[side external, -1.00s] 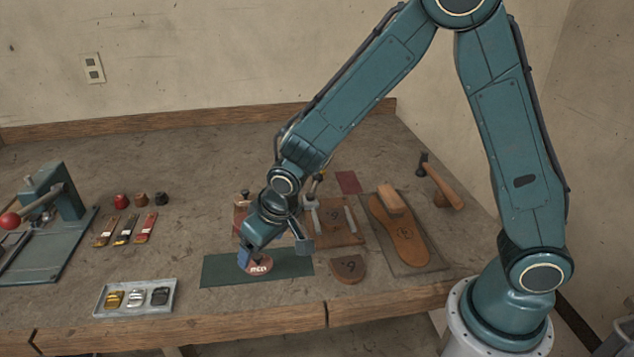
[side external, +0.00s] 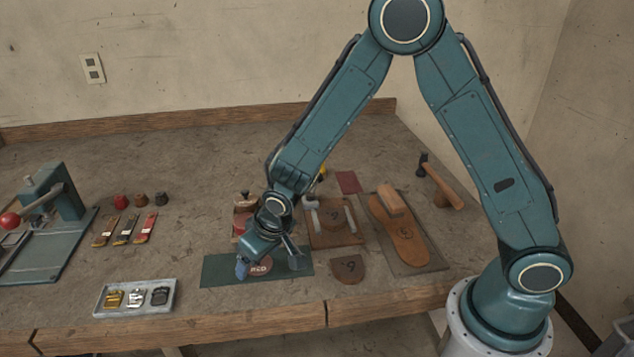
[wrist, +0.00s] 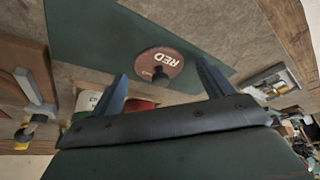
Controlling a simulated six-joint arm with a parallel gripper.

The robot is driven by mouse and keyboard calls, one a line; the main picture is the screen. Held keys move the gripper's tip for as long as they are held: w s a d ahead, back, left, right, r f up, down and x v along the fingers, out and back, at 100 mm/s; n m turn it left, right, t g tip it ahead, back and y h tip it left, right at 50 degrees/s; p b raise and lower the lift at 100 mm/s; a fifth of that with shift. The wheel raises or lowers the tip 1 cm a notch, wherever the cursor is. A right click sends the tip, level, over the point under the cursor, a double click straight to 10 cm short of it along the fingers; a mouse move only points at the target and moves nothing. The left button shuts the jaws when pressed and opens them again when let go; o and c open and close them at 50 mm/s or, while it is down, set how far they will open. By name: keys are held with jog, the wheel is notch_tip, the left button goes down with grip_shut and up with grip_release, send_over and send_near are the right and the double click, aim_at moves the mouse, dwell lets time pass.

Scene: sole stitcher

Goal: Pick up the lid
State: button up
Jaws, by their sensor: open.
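The lid is a round reddish-brown disc marked RED (side external: 260,267), lying on the dark green mat (side external: 218,270). In the wrist view the lid (wrist: 170,63) lies on the same mat, with a small dark knob near its lower edge. My gripper (wrist: 163,78) is open and empty, with one finger on either side of the lid in that picture. In the side view my gripper (side external: 243,268) is low over the mat at the lid's left edge. I cannot tell whether a finger touches the lid.
A wooden block with pale tools (side external: 335,235) and a leather sole (side external: 398,230) lie to the right. A grey tray (side external: 166,297) stands front left. A red-sided container (wrist: 142,104) is partly hidden behind my gripper in the wrist view.

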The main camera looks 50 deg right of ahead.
jog(key=shift+c, duration=0.2)
jog(key=c, duration=1.3)
